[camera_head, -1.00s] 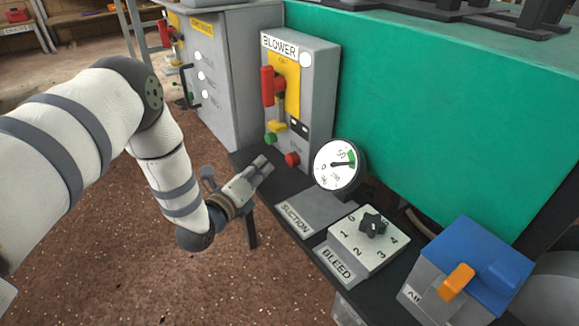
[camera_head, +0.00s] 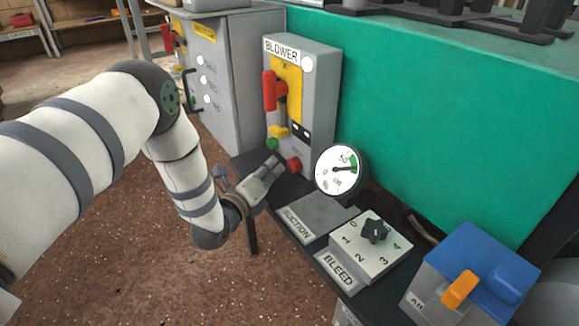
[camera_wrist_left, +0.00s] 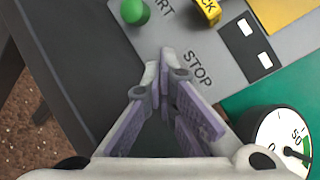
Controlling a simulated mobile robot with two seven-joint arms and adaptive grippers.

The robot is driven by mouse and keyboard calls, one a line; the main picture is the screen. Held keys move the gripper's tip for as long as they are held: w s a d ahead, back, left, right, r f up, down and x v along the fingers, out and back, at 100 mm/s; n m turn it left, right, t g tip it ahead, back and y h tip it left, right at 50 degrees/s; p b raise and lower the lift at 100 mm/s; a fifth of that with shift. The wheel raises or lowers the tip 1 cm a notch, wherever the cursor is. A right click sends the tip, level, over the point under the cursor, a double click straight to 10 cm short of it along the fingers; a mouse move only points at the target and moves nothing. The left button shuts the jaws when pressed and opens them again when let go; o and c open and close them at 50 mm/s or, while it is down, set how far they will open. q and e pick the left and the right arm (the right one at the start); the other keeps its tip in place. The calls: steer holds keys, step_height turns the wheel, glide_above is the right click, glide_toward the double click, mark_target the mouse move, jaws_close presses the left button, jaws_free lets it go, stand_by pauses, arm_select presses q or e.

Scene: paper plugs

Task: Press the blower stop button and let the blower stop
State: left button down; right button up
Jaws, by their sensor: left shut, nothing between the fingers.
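The grey blower panel (camera_head: 325,85) stands upright on the dark bench, with a red lever and yellow plate. Its red stop button (camera_head: 294,165) is low on the right, beside the green start button (camera_head: 272,144). My left gripper (camera_head: 275,164) is shut and empty, its fingertips close to the red button. In the left wrist view, the shut fingertips (camera_wrist_left: 166,54) lie between the green button (camera_wrist_left: 134,12) and the STOP label (camera_wrist_left: 199,70). The red button is hidden there, so I cannot tell whether the tips touch it. My right gripper is not in view.
A round gauge (camera_head: 341,170) stands just right of the gripper, its needle pointing right. The bleed dial box (camera_head: 371,262) and a blue-topped box with an orange switch (camera_head: 460,289) are nearer on the bench. A grey cabinet (camera_head: 228,80) stands behind.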

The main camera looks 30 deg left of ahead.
arm_select(q)
steer(key=shift+w, duration=0.1)
stand_by(0.7)
steer(key=shift+w+d, duration=0.15)
steer(key=shift+w, duration=0.15)
steer(key=shift+w+d, duration=0.2)
steer(key=shift+w, duration=0.3)
stand_by(0.7)
steer(key=shift+s, duration=0.15)
steer(key=shift+s+a+r+p, duration=0.1)
steer(key=shift+s+a+p, duration=0.2)
steer(key=shift+s+p, duration=0.3)
steer(key=shift+s, duration=0.15)
